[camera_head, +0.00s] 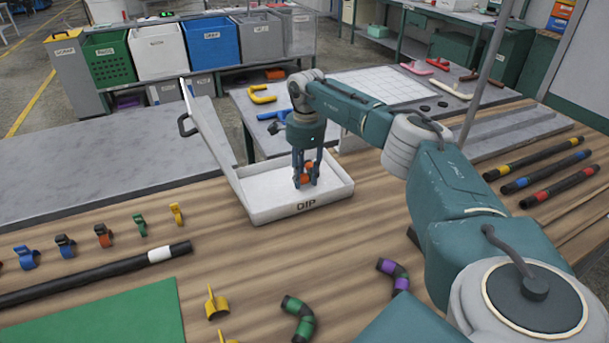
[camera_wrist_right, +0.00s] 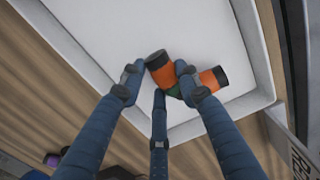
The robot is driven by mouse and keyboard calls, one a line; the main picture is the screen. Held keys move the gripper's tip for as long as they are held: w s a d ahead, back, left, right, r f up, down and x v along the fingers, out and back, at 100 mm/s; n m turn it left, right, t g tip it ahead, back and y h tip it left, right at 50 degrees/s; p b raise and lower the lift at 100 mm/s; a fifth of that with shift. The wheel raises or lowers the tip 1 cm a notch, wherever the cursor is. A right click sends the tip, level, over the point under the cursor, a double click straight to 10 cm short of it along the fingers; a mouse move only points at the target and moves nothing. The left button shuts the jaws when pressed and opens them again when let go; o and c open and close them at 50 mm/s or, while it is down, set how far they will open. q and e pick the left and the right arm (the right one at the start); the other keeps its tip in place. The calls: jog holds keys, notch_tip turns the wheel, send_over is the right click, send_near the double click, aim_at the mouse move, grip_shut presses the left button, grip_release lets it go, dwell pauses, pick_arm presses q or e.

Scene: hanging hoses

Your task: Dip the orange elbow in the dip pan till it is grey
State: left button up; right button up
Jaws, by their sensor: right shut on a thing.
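The white dip pan (camera_head: 272,196) stands on the wooden bench with "DIP" on its front wall. Its bare white floor also shows in the right wrist view (camera_wrist_right: 105,40). My right gripper (camera_head: 305,180) reaches down over the pan, its fingers shut on the orange elbow (camera_head: 307,170). In the right wrist view the orange elbow (camera_wrist_right: 162,72) sits between the fingertips, orange with black ends and a small green patch at its middle. It is low over the pan floor; I cannot tell whether it touches. My left gripper is not in view.
A white lid (camera_head: 208,128) with a black handle stands open at the pan's left. Purple (camera_head: 394,272) and green (camera_head: 299,318) banded elbows lie in front. A black hose (camera_head: 95,277) and several clips are at left, banded hoses (camera_head: 545,165) at right.

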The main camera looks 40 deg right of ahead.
jog(key=shift+w+a+p, duration=0.25)
jog(key=shift+a+p, duration=0.05)
jog(key=shift+a, duration=0.5)
jog(key=shift+w+a+p, duration=0.25)
jog(key=shift+w+a, duration=0.05)
jog(key=shift+a, duration=0.55)
jog(key=shift+w+a+p, duration=0.25)
jog(key=shift+a+p, duration=0.05)
jog(key=shift+a, duration=0.5)
jog(key=shift+w+a+p, duration=0.1)
jog(key=shift+w+a, duration=0.15)
jog(key=shift+a, duration=0.55)
jog(key=shift+w+a+p, duration=0.1)
jog(key=shift+w+a, duration=0.15)
jog(key=shift+a, duration=0.5)
jog(key=shift+w+a+p, duration=0.1)
jog(key=shift+w+a, duration=0.15)
jog(key=shift+a, duration=0.55)
jog(key=shift+s+d, duration=0.5)
jog(key=shift+d, duration=1.1)
jog(key=shift+s+d, duration=0.55)
jog(key=shift+d, duration=1.1)
jog(key=shift+s+d, duration=0.5)
jog(key=shift+d, duration=1.1)
jog(key=shift+a, duration=0.1)
